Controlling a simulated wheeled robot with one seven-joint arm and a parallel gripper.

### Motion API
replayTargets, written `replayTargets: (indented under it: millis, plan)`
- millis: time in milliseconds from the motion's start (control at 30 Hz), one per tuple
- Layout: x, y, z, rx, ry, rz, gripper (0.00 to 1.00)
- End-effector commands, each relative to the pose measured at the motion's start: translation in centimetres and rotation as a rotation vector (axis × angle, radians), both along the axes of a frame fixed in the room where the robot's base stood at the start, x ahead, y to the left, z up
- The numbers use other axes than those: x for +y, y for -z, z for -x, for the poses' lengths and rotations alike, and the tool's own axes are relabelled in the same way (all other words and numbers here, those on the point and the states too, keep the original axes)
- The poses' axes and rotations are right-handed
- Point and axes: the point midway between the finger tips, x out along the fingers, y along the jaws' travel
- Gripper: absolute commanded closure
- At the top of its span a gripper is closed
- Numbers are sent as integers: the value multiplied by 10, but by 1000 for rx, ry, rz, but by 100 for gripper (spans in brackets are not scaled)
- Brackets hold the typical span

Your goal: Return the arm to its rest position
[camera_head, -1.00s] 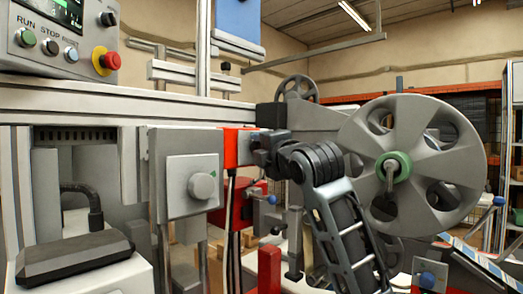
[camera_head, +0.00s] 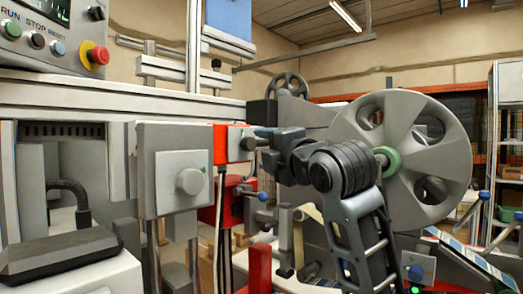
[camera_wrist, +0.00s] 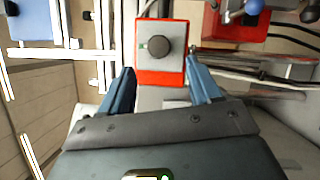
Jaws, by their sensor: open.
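My arm's dark, ribbed links cross the right half of the head view, in front of the large grey reel (camera_head: 425,115) with its green hub (camera_head: 390,163).
A grey box with a round knob (camera_head: 190,181) and a red box (camera_head: 228,146) stand left of my arm. A control panel with a red button (camera_head: 98,55) is at upper left. A smaller reel (camera_head: 288,85) is behind. Blue-tipped levers (camera_head: 484,196) stick out at right.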

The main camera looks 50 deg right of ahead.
Motion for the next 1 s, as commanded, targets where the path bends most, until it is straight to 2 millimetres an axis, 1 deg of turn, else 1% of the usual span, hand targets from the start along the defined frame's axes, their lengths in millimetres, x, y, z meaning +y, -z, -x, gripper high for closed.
replayTargets:
  millis: [533, 667, 767, 867, 1000]
  plan:
    - [0, 0, 1, 0, 1, 0, 37]
    - [4, 9, -1, -6, -10, -31, 37]
    - [12, 31, -4, -24, -35, -110, 37]
    - [27, 64, -6, -52, -69, -231, 37]
    - [51, 114, -3, -92, -111, -419, 37]
